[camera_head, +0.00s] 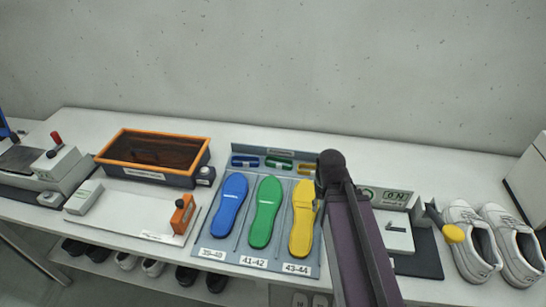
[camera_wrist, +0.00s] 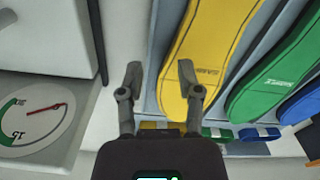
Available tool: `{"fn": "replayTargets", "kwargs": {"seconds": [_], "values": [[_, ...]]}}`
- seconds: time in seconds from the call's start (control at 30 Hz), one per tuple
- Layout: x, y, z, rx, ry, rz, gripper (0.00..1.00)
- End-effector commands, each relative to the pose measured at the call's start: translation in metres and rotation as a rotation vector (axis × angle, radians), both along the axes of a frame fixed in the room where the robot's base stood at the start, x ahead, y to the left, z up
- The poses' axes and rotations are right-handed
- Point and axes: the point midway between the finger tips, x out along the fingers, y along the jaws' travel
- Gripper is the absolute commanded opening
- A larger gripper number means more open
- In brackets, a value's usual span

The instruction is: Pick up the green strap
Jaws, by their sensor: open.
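The green strap (camera_head: 279,164) lies in the back row of the blue-grey board, between the blue strap (camera_head: 244,161) and the yellow strap (camera_head: 307,170). In the wrist view the green strap (camera_wrist: 219,134) shows near the bottom, just right of my gripper body. The yellow strap (camera_wrist: 152,125) is partly hidden behind my gripper. My gripper (camera_wrist: 160,74) is open and empty, its fingers over the heel side of the yellow insole (camera_wrist: 205,45) and the board's edge. In the head view my arm hides most of the gripper.
Blue (camera_head: 230,204), green (camera_head: 264,212) and yellow (camera_head: 302,219) insoles lie in front of the straps. An orange-rimmed box (camera_head: 200,163) stands left. A dial device (camera_wrist: 40,118) stands close beside my gripper. White shoes (camera_head: 476,245) stand far right.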

Motion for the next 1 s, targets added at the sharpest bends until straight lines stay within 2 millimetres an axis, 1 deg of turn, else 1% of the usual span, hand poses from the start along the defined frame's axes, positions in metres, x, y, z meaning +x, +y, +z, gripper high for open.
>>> {"fn": "replayTargets", "kwargs": {"seconds": [0.47,0.57,0.63,0.77,0.87,0.97,1.0], "values": [[0.0,0.0,0.0,0.0,0.0,0.0,0.46],[0.003,0.001,0.001,0.0,0.0,0.01,0.46],[0.008,0.003,0.004,0.0,0.0,0.031,0.46],[0.029,0.007,0.012,0.0,0.0,0.112,0.46],[0.055,0.019,0.023,0.0,0.0,0.224,0.46],[0.087,0.035,0.035,0.0,0.0,0.374,0.46],[0.1,0.043,0.041,0.001,0.0,0.441,0.46]]}}
